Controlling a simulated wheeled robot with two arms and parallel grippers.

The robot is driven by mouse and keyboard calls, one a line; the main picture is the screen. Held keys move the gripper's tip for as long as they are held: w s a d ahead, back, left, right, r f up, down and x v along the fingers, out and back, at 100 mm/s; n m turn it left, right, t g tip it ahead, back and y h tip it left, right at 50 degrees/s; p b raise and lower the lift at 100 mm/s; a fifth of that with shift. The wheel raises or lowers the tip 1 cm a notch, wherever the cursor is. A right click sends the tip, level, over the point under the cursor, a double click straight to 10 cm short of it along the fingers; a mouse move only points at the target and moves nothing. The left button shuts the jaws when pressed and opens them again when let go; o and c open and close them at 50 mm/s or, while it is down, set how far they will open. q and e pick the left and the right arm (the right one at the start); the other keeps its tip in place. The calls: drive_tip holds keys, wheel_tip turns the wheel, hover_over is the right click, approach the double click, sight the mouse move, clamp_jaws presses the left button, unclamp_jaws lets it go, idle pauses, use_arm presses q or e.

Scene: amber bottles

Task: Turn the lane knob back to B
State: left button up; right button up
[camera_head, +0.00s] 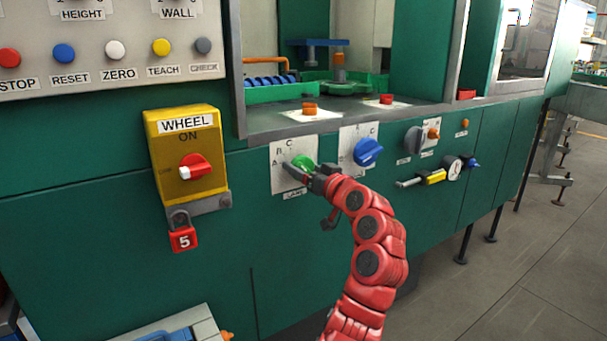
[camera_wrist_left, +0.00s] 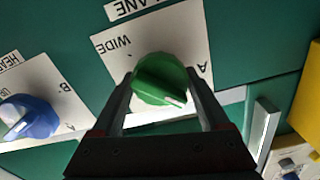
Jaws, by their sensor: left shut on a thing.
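The green lane knob (camera_head: 302,162) sits on a white plate (camera_head: 277,182) marked A, B and C, with a LANE label below. My left gripper (camera_head: 297,171) is at the knob and partly covers it. In the upside-down left wrist view, the green knob (camera_wrist_left: 158,80) is held between the two fingers. Its white pointer mark faces the lower right of that picture, below the letter A. The letters B and C are hidden there, so I cannot tell the exact setting. My right gripper is not in view.
A blue knob (camera_head: 368,152) on its own plate is close right of the lane knob. A yellow WHEEL box (camera_head: 185,150) with a red switch and a red padlock (camera_head: 183,238) is at the left.

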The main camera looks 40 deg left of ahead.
use_arm(q)
drive_tip(key=shift+f, duration=0.1)
idle(0.4)
drive_tip(key=o, duration=1.2)
drive_tip(key=shift+o, duration=0.2)
drive_tip(key=shift+s+d, duration=0.1)
drive_tip(key=shift+d, duration=0.25)
drive_tip(key=p+v, duration=0.3)
drive_tip(key=v, duration=1.3)
drive_tip(key=shift+s+d+p, duration=0.2)
drive_tip(key=shift+d+p, duration=0.05)
drive_tip(key=shift+p, duration=0.05)
drive_tip(key=shift+w, duration=0.1)
